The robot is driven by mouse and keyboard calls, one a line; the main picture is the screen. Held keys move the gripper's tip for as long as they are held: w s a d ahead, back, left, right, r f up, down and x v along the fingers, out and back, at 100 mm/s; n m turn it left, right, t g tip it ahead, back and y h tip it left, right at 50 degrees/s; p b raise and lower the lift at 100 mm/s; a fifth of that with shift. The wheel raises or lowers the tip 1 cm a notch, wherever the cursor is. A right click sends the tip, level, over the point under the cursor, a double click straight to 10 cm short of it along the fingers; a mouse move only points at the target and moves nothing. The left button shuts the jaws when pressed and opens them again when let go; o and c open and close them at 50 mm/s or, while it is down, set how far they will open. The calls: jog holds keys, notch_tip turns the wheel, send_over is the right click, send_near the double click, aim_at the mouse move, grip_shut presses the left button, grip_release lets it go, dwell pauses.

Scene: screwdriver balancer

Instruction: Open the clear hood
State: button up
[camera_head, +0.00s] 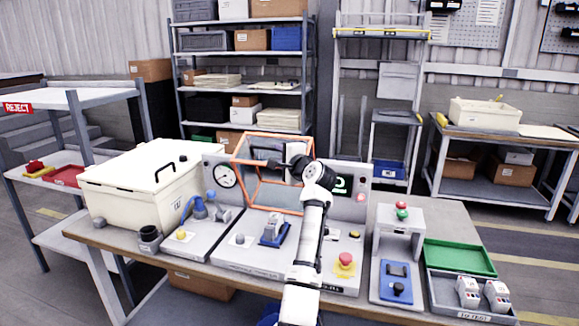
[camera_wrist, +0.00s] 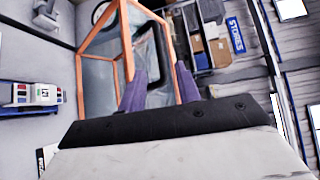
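The clear hood (camera_head: 247,183) has an orange frame and stands over the middle of the grey test fixture, against its back panel. In the wrist view its orange bars (camera_wrist: 127,42) run just ahead of my fingers. A dark handle-like bar (camera_wrist: 153,50) shows on the hood between and beyond the fingertips. My gripper (camera_wrist: 160,72) has its two fingers apart, with a gap between them. In the head view my gripper (camera_head: 275,164) is at the hood's upper right front, and the arm hides part of the hood. I cannot tell whether the fingers touch the bar.
A cream box (camera_head: 135,185) with black handles stands left on the bench (camera_head: 130,240). A blue fixture (camera_head: 274,230) sits in front of the hood. A red stop button (camera_head: 345,261), green tray (camera_head: 460,257) and grey tray (camera_head: 445,305) are to the right.

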jog(key=b+v, duration=0.1)
jog(key=v, duration=0.4)
jog(key=shift+s+d, duration=0.2)
jog(key=shift+s, duration=0.05)
